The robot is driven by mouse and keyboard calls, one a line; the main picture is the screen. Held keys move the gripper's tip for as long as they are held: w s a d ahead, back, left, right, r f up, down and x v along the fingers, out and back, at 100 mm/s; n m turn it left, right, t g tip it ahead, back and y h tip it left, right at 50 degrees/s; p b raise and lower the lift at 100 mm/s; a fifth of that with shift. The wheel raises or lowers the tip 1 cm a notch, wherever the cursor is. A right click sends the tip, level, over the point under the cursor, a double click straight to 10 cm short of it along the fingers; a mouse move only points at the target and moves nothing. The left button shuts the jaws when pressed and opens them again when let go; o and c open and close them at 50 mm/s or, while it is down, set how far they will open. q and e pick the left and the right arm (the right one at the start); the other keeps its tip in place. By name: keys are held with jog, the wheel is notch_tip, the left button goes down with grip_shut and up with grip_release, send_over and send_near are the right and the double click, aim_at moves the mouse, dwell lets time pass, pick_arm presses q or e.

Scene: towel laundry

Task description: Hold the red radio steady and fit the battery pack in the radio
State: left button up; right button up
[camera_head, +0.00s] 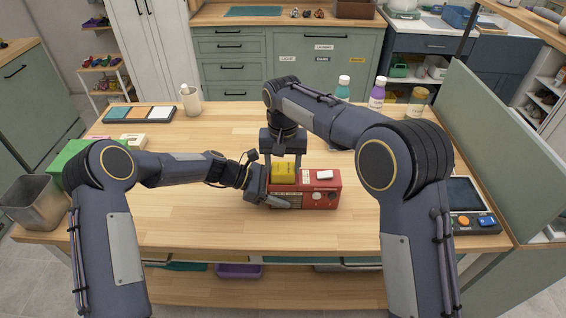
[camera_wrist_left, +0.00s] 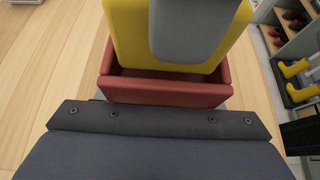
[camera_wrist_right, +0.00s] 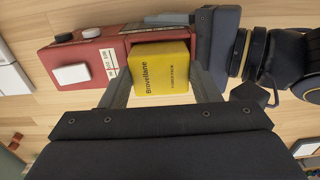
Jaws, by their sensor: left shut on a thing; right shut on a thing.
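The red radio (camera_head: 320,192) lies on the wooden table in front of me, with a white block on its top. My left gripper (camera_head: 272,196) is shut on the radio's left end. My right gripper (camera_head: 284,172) comes from above and is shut on the yellow battery pack (camera_head: 284,168). In the left wrist view the pack (camera_wrist_left: 125,35) stands over the radio's open bay (camera_wrist_left: 165,93), its lower edge at the bay's rim. In the right wrist view the pack (camera_wrist_right: 160,72) shows printed lettering between my right fingers, beside the radio (camera_wrist_right: 90,55). How deep it sits is hard to tell.
A device with a screen (camera_head: 465,195) stands at the right. Bottles (camera_head: 377,93) and a jar (camera_head: 417,101) stand at the back right. A grey bin (camera_head: 35,204) is at the left edge. The table's front is clear.

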jog(key=shift+f, duration=0.85)
dwell(0.3)
jog(key=o, duration=1.2)
jog(key=shift+c, duration=0.2)
notch_tip(320, 180, up, 12)
pick_arm(q)
jog(key=o, duration=0.8)
jog(key=shift+o, duration=0.2)
